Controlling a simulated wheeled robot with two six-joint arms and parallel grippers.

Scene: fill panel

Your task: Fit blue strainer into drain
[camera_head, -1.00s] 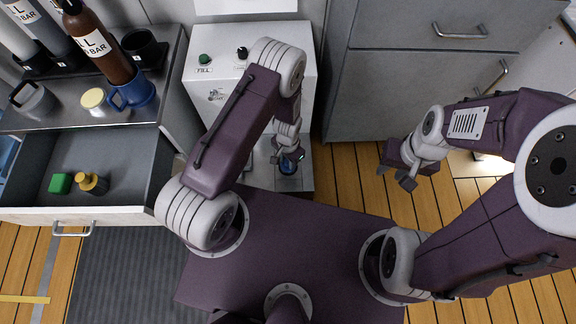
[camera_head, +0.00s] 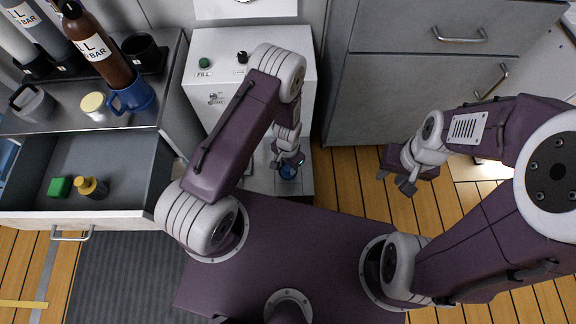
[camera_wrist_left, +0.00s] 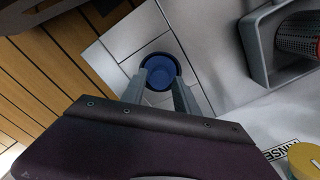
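The blue strainer (camera_wrist_left: 160,72) is a round blue cup in the left wrist view, lying where grooves of the pale metal surface meet. It appears to sit in the drain there, but I cannot tell whether it is fully seated. My left gripper (camera_wrist_left: 159,92) is open, its two fingers apart on either side of the strainer's near rim, with no clear grip on it. In the head view the strainer (camera_head: 288,173) shows partly below my left gripper (camera_head: 287,160). My right gripper (camera_head: 396,181) is open and empty over the wooden floor.
A white panel (camera_head: 222,90) with a green FILL button and black knob stands behind my left arm. An open drawer (camera_head: 128,172) at left holds a green block (camera_head: 60,187) and a yellow-capped bottle (camera_head: 93,188).

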